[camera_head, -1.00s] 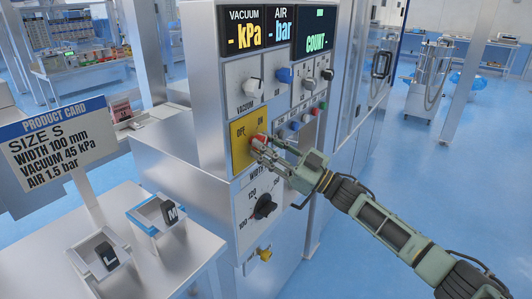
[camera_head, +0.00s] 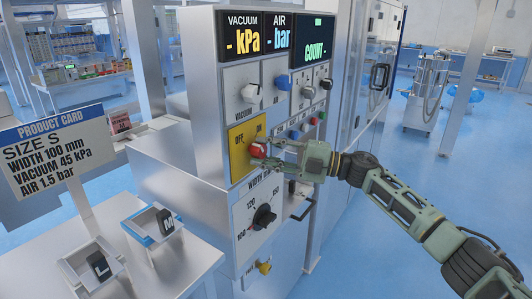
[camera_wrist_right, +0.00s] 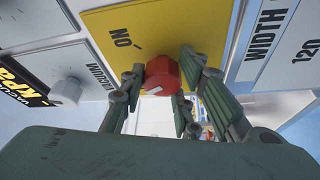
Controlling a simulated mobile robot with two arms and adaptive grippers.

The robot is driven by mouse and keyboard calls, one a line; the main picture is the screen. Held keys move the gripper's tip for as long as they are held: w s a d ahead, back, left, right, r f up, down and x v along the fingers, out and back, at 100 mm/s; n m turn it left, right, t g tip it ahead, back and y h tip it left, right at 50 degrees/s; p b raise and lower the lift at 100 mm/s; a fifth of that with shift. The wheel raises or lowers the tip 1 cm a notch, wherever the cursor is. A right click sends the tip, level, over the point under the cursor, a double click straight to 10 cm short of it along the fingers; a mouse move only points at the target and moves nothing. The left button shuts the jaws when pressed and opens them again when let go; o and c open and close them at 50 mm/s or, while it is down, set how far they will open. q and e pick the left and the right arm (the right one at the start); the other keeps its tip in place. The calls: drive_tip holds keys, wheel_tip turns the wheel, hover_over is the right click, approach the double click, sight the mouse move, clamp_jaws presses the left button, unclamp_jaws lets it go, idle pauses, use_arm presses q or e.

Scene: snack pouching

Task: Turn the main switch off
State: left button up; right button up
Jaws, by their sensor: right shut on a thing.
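The main switch is a red knob (camera_head: 257,149) on a yellow plate (camera_head: 238,160) lettered OFF on the left and ON on the right. My right gripper (camera_head: 265,153) reaches it from the right and is shut on the knob. In the right wrist view the red knob (camera_wrist_right: 161,76) sits between the fingers, with a white mark on its lower left edge. The ON lettering on the yellow plate (camera_wrist_right: 131,28) shows beside it. The fingers hide part of the knob in the head view. My left gripper is not in view.
The dark displays (camera_head: 318,42) above show dashes. A vacuum knob (camera_head: 250,93) and a row of small buttons (camera_head: 305,127) are close by. The width dial (camera_head: 263,217) is below. A product card (camera_head: 52,148) and bins (camera_head: 152,224) stand at left.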

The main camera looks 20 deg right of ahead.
drive_tip(key=shift+w+d+r+n+h, duration=0.1)
drive_tip(key=shift+r+n+h, duration=0.2)
drive_tip(key=shift+n, duration=0.4)
drive_tip(key=shift+d+r+n+h, duration=0.1)
drive_tip(key=shift+r+n, duration=0.25)
drive_tip(key=shift+n, duration=0.35)
drive_tip(key=shift+g, duration=0.3)
drive_tip(key=o, duration=1)
drive_tip(key=shift+a, duration=0.15)
drive_tip(key=shift+f, duration=0.1)
drive_tip(key=shift+f, duration=0.2)
drive_tip(key=shift+s+d+f, duration=0.1)
drive_tip(key=shift+s+d, duration=0.1)
drive_tip(key=shift+d, duration=0.2)
drive_tip(key=v, duration=1.1)
drive_tip(key=shift+s+d+r, duration=0.1)
drive_tip(key=shift+r, duration=0.15)
